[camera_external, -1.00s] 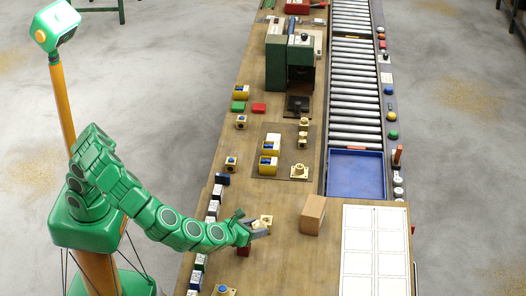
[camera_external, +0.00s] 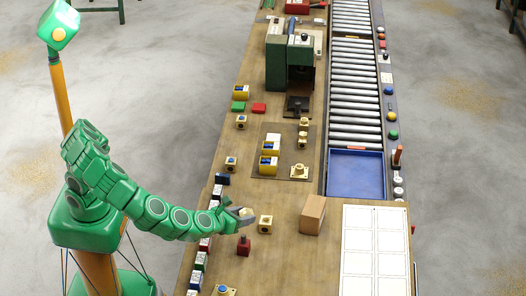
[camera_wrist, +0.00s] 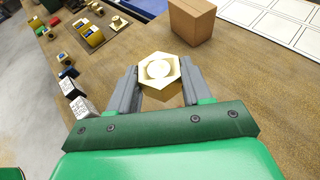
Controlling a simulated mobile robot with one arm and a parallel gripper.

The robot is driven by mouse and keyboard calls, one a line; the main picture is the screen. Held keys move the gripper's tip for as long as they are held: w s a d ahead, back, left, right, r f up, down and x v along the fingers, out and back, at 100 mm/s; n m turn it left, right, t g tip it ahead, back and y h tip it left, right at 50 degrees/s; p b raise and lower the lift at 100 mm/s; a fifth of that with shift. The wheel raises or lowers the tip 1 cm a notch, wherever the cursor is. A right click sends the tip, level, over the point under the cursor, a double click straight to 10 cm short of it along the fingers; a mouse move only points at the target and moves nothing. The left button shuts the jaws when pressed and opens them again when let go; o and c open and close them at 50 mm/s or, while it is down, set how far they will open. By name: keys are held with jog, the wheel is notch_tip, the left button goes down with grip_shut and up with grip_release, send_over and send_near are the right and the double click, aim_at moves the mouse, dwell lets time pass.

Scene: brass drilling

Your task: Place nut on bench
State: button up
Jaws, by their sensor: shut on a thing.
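A brass hex nut (camera_wrist: 158,71) sits between the two grey fingers of my gripper (camera_wrist: 160,84) in the wrist view. My gripper is shut on it, and its hexagonal face with a round centre shows. In the external view my gripper (camera_external: 245,213) is above the near part of the wooden bench (camera_external: 285,255), with the pale nut small at its tip. I cannot tell exactly how high the nut is above the bench top.
A cardboard box (camera_external: 313,214) stands to the right, beside a white gridded panel (camera_external: 374,255). A red block (camera_external: 243,246) is in front of my gripper. Small labelled blocks line the bench's left edge. Bare wood lies between the brass block and the box.

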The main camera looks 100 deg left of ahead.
jog(key=s+a+f+n+g+y, duration=0.1)
jog(key=a+f+n+g, duration=0.15)
jog(key=a, duration=1.45)
jog(key=s+a+f+n+g+y, duration=0.1)
jog(key=s+a+n+g+y, duration=0.15)
jog(key=a, duration=1.35)
jog(key=s+a+f+n+g, duration=0.2)
jog(key=s+a+n+g, duration=0.15)
jog(key=s+a, duration=0.75)
jog(key=s+a+f+n+g, duration=0.2)
jog(key=s+a+g, duration=0.35)
jog(key=a, duration=0.95)
jog(key=t+h, duration=0.1)
jog(key=t, duration=0.1)
send_over(239, 142)
jog(key=f, duration=0.8)
jog(key=shift+s+d+f, duration=0.25)
jog(key=shift+s+f, duration=0.15)
jog(key=shift+w+a+f, duration=0.3)
jog(key=shift+a+f, duration=0.1)
jog(key=shift+f, duration=1.7)
jog(key=shift+f, duration=0.1)
